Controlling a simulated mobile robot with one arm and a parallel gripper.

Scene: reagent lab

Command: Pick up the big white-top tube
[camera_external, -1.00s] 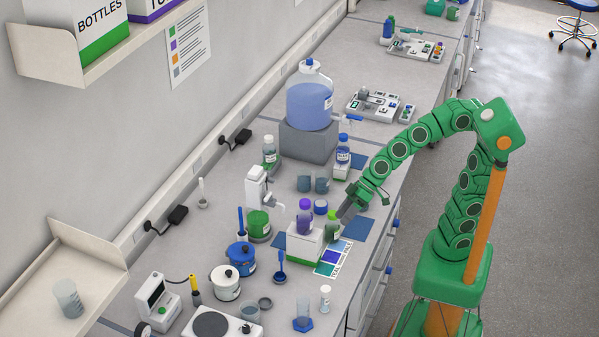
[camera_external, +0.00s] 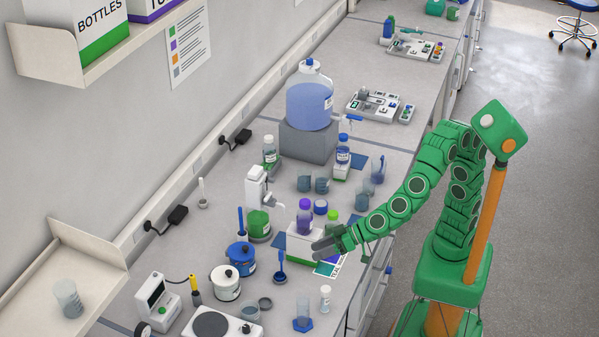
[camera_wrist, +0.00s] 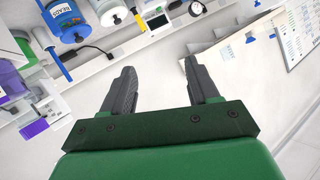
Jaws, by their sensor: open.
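A small pale tube with a white top (camera_external: 325,298) stands upright near the front edge of the bench in the external view. I cannot make it out in the wrist view. My gripper (camera_external: 322,250) is above the bench, just beyond the tube in the external view, in front of the white and green box. It is apart from the tube. In the wrist view my gripper (camera_wrist: 160,70) has its two dark fingers spread with nothing between them.
The white and green box (camera_external: 298,248) holds a purple-capped bottle (camera_external: 304,215). A blue jar (camera_external: 241,258), a white jar (camera_external: 226,283) and a blue-based cylinder (camera_external: 303,315) stand nearby. A hotplate (camera_external: 210,326) is at the front left.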

